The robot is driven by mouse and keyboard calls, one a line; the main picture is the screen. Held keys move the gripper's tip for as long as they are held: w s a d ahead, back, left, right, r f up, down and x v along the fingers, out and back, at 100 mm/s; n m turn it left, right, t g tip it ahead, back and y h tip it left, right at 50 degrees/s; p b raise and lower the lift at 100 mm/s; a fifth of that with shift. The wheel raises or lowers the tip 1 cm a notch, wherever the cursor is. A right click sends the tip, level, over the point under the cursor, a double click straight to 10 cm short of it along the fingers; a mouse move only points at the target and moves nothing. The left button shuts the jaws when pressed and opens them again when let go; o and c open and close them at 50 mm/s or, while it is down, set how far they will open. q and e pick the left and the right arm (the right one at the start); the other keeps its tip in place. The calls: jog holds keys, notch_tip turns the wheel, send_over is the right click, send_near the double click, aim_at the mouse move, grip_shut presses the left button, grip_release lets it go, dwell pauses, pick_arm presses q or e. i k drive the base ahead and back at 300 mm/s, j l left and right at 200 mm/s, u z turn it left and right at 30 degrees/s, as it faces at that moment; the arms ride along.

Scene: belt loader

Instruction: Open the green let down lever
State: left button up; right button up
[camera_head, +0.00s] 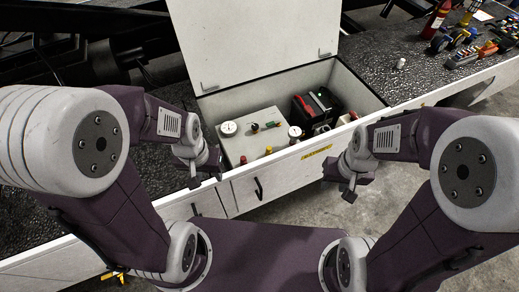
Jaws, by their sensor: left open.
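A light control panel (252,138) sits inside an open white compartment and carries several small coloured knobs and round gauges. A small green knob or lever (272,125) is near the panel's upper right; its exact position is too small to tell. My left gripper (207,172) is open, just left of the panel and apart from the green lever. My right gripper (350,184) hangs in front of the compartment's right side, away from the panel; its jaws are too small to read.
The raised white lid (255,40) stands behind the compartment. A black battery-like unit (317,105) is right of the panel. The front wall has a yellow label (317,152) and a black handle (258,188). A red bottle (436,20) and toy-like parts (470,50) lie at upper right.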

aim_at(278, 122)
jog(key=i+l, duration=0.3)
jog(key=l, duration=0.2)
jog(key=i+l, duration=0.3)
jog(key=l, duration=0.15)
jog(key=i+l, duration=0.3)
jog(key=l, duration=0.2)
jog(key=z, duration=0.05)
